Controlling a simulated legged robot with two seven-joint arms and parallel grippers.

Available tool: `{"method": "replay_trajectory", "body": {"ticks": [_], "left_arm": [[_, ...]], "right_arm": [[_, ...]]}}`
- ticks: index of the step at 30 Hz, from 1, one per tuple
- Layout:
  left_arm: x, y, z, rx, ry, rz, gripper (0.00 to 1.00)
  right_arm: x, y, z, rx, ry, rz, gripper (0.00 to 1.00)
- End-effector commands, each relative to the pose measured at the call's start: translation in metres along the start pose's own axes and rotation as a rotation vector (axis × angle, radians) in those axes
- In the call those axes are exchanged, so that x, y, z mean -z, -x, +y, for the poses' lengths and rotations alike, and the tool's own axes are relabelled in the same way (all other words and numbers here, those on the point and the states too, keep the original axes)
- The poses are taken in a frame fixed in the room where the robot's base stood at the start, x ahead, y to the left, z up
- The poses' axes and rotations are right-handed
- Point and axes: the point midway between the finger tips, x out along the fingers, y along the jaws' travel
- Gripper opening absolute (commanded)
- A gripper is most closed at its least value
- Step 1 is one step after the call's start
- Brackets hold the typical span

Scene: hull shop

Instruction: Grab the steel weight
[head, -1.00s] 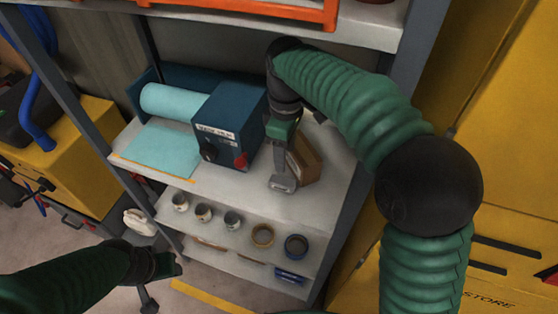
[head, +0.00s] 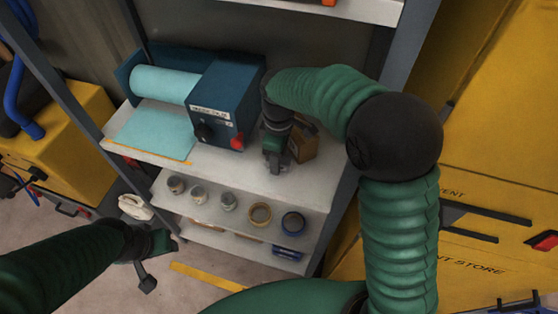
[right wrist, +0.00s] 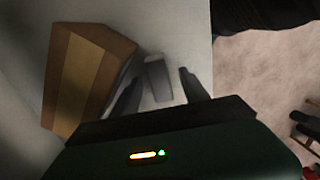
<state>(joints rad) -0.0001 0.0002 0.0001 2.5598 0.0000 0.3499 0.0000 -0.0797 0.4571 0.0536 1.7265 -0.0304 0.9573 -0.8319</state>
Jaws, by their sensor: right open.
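The steel weight (right wrist: 157,78) is a small grey block on the shelf, seen in the right wrist view between my right gripper's fingers. My right gripper (right wrist: 160,88) is open around it, with a gap visible beside the weight on the right. In the head view my right gripper (head: 275,166) points down at the upper shelf board and mostly hides the weight. My left gripper (head: 170,243) is low at the left, in front of the rack and away from the weight; its jaws are too dark to read.
A brown box (head: 304,147) stands close beside my right gripper; it also shows in the right wrist view (right wrist: 88,75). A blue machine (head: 224,105) with a light-blue roll (head: 164,84) is to the left. Tape rolls (head: 260,215) and small cups (head: 198,195) fill the shelf below.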

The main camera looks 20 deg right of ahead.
Motion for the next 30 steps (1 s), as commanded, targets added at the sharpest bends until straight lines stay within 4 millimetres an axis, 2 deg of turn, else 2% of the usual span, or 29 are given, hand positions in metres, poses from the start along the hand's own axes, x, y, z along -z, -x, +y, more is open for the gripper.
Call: {"method": "replay_trajectory", "body": {"ticks": [3, 15, 30], "left_arm": [[-0.0002, -0.0001, -0.0001, 0.0, 0.0, 0.0, 0.47], [-0.0001, -0.0002, 0.0, 0.0, 0.0, 0.0, 0.47], [-0.0001, -0.0001, -0.0001, 0.0, 0.0, 0.0, 0.47]], "right_arm": [[-0.0004, -0.0004, 0.001, 0.001, 0.0, 0.0, 0.5], [-0.0009, -0.0004, 0.0013, 0.001, -0.001, 0.0, 0.0], [-0.0002, -0.0001, 0.0011, 0.001, 0.0, 0.0, 0.0]]}}
